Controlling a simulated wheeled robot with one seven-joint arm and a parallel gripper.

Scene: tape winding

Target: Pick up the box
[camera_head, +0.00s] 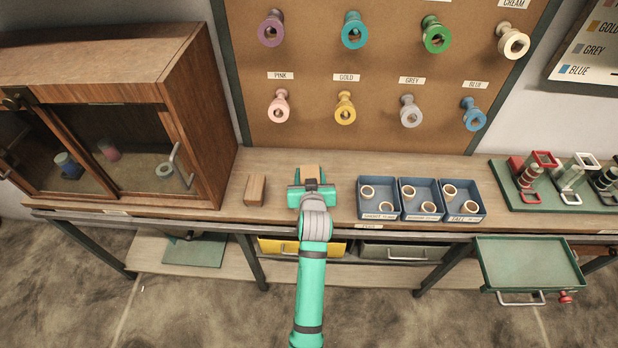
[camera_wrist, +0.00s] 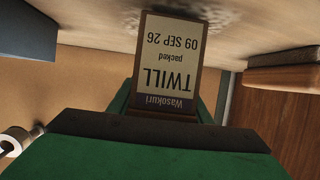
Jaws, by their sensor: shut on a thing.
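A small tan box (camera_head: 309,172) is at my gripper (camera_head: 311,187), over the wooden bench top left of the blue trays. In the wrist view the box (camera_wrist: 168,62) shows a cream label reading "Wasokuri TWILL packed 09 SEP 26", upside down. My gripper (camera_wrist: 165,120) is shut on the box. I cannot tell whether the box still touches the bench. A second brown box (camera_head: 255,190) stands on the bench just to the left, apart from my gripper.
Blue trays (camera_head: 421,199) with pale rolls stand close on the right. A wooden cabinet (camera_head: 190,110) with glass doors is at the left. A pegboard (camera_head: 370,70) with coloured spools rises behind. A green drawer (camera_head: 530,265) sticks out at the lower right.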

